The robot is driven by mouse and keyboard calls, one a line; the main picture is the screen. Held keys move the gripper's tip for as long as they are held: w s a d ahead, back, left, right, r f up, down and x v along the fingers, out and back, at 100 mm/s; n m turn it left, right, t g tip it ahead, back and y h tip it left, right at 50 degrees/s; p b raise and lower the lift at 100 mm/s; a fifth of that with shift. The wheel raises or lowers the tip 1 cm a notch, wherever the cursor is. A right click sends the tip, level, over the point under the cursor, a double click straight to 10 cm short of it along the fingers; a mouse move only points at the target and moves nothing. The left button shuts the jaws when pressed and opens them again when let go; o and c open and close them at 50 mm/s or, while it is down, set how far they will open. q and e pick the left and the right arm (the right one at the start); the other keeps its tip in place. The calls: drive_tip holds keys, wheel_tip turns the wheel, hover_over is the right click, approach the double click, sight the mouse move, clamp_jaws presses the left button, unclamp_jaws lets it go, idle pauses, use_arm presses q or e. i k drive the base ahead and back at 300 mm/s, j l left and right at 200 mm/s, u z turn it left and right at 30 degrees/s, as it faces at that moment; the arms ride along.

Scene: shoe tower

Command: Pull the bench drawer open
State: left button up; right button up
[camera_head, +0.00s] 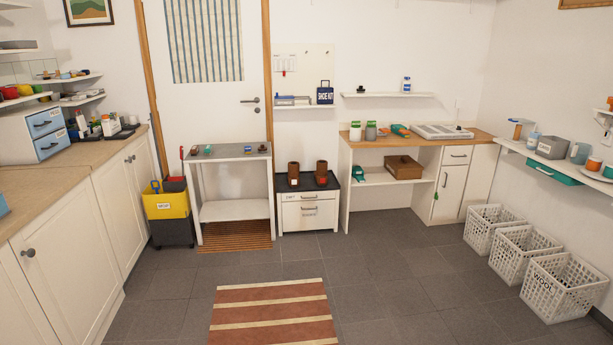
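A low white cabinet like a bench (290,217) with a dark top stands against the back wall, between the side table and the wood-topped workbench. Its upper drawer front (309,196) has a small handle and looks shut; a lower front with a handle also looks shut. Two brown boots (293,174) stand on top. The wood-topped workbench (455,143) to the right also has a shut drawer front (457,155) with a dark handle, above a door. I cannot tell which is the bench meant. Neither of my grippers is in view.
A striped rug (273,315) lies on the grey floor, which is otherwise clear up to the cabinet. White baskets (560,285) line the right side. A side table (230,212) and yellow bin (167,203) stand left of the cabinet. A counter (80,180) fills the left.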

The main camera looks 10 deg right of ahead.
sight(448, 149)
drive_tip(key=i+z, duration=0.15)
drive_tip(key=i, duration=0.3)
drive_tip(key=i+z, duration=0.15)
drive_tip(key=i, duration=0.3)
drive_tip(key=i+j+z, duration=0.15)
drive_tip(key=i, duration=0.35)
drive_tip(key=i+j+z, duration=0.2)
drive_tip(key=i, duration=0.25)
drive_tip(key=i+j+z, duration=0.15)
drive_tip(key=i, duration=0.3)
drive_tip(key=i+l+z, duration=0.3)
drive_tip(key=i, duration=1.2)
drive_tip(key=i+z, duration=0.3)
drive_tip(key=i, duration=1.2)
